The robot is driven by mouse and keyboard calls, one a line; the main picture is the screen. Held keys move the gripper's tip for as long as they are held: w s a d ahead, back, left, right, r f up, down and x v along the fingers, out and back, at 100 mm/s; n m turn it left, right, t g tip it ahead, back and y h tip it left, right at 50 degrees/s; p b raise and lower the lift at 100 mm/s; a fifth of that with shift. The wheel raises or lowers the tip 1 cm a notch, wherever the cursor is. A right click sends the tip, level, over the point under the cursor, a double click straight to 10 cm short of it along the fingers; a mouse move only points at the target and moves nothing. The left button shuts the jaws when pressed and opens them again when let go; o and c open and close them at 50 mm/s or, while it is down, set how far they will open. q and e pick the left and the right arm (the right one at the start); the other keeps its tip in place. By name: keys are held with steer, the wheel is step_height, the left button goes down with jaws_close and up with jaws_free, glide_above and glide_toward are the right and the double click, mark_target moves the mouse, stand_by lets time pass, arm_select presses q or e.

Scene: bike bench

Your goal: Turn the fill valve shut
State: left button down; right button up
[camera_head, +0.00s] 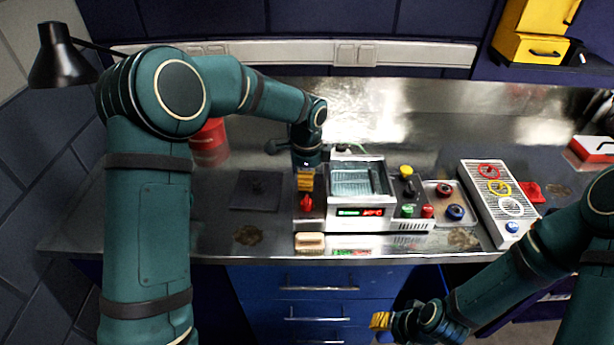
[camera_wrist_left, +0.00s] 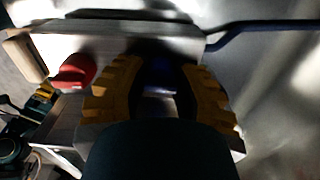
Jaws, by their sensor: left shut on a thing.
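My left gripper (camera_head: 306,181) reaches down onto the narrow panel at the left side of the ultrasonic-type bath (camera_head: 361,178). Its yellow fingers (camera_wrist_left: 160,95) are around a dark bluish handle (camera_wrist_left: 160,72), which appears to be the fill valve and is mostly hidden by the fingers. How far the handle is turned cannot be seen. A red knob (camera_head: 306,203) sits on the same panel, just in front of the fingers. The red knob also shows left of the fingers in the left wrist view (camera_wrist_left: 73,73). My right gripper (camera_head: 380,321) hangs low in front of the bench, away from the panel.
A blue hose (camera_wrist_left: 258,27) runs by the panel. Yellow, green and red buttons and a tray (camera_head: 449,204) stand right of the bath. A red can (camera_head: 209,143) is behind my left arm.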

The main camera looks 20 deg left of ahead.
arm_select(q)
steer(key=shift+n, duration=0.4)
steer(key=c, duration=0.7)
jaws_free()
step_height(320, 180, up, 12)
